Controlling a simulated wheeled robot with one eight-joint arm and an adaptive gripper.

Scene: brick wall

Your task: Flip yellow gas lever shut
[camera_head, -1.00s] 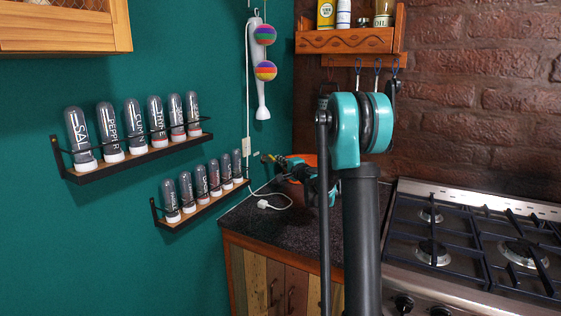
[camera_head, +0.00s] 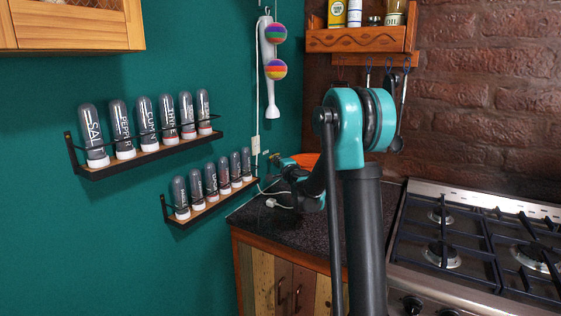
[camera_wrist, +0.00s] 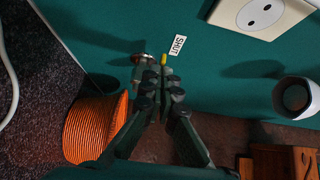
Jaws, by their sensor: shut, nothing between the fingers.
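The yellow lever (camera_wrist: 164,59) shows as a small yellow tip at the teal wall in the wrist view. It is just beyond my fingertips, beside a small metal fitting (camera_wrist: 138,58) and a white label reading SHUT (camera_wrist: 179,45). My gripper (camera_wrist: 157,76) is shut and empty, with its fingertips close to the lever. Whether they touch it I cannot tell, and the fingers hide part of the lever. In the head view my gripper (camera_head: 276,161) is small, near the wall above the counter's back corner, partly hidden by my arm.
An orange ribbed round object (camera_wrist: 95,128) stands left of my gripper in the wrist view. A wall socket (camera_wrist: 262,14) and a white cylindrical end (camera_wrist: 296,96) are to the right. Spice racks (camera_head: 150,157) line the wall; a gas stove (camera_head: 480,250) stands right of the counter (camera_head: 260,225).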

